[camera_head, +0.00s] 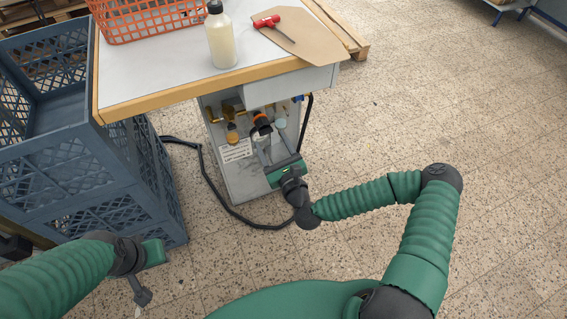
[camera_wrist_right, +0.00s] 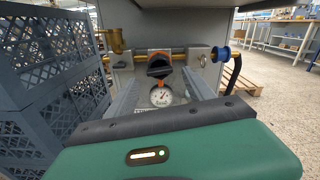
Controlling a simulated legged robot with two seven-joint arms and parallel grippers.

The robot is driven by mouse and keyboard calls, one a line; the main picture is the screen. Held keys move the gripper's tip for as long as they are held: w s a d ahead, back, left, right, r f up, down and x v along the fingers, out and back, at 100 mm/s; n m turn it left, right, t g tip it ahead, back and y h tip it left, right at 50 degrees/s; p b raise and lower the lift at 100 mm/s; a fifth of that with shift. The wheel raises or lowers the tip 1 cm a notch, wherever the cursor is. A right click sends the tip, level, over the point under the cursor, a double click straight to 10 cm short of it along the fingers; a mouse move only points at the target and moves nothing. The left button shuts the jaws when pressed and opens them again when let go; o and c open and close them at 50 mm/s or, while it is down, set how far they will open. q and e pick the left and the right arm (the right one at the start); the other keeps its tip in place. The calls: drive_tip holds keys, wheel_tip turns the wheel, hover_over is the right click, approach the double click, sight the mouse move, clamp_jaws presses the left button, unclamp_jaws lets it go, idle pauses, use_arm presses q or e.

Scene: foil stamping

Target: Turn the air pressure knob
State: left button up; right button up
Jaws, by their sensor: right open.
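The air pressure knob (camera_head: 261,120) is black with an orange ring, on the front of the cabinet under the table. It also shows in the right wrist view (camera_wrist_right: 158,67), above a round white gauge (camera_wrist_right: 161,97) with a red needle. My right gripper (camera_head: 271,142) is open in front of the knob. In the right wrist view its two grey fingers reach toward either side of the knob, which appears between their tips; I cannot tell whether they touch it. My left gripper (camera_head: 139,290) hangs low at the left, away from the cabinet; its jaw opening is unclear.
Blue crates (camera_head: 82,150) stand close left of the cabinet. The tabletop (camera_head: 180,65) overhangs the knob and carries an orange basket (camera_head: 150,18), a bottle (camera_head: 220,38) and a red-handled tool (camera_head: 268,22). Brass pipes and a blue fitting (camera_wrist_right: 220,54) flank the knob. A black hose (camera_head: 215,185) lies on the floor.

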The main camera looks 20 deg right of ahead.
drive_tip(key=s+p, duration=0.1)
drive_tip(key=s, duration=1.1)
drive_tip(key=shift+d, duration=0.25)
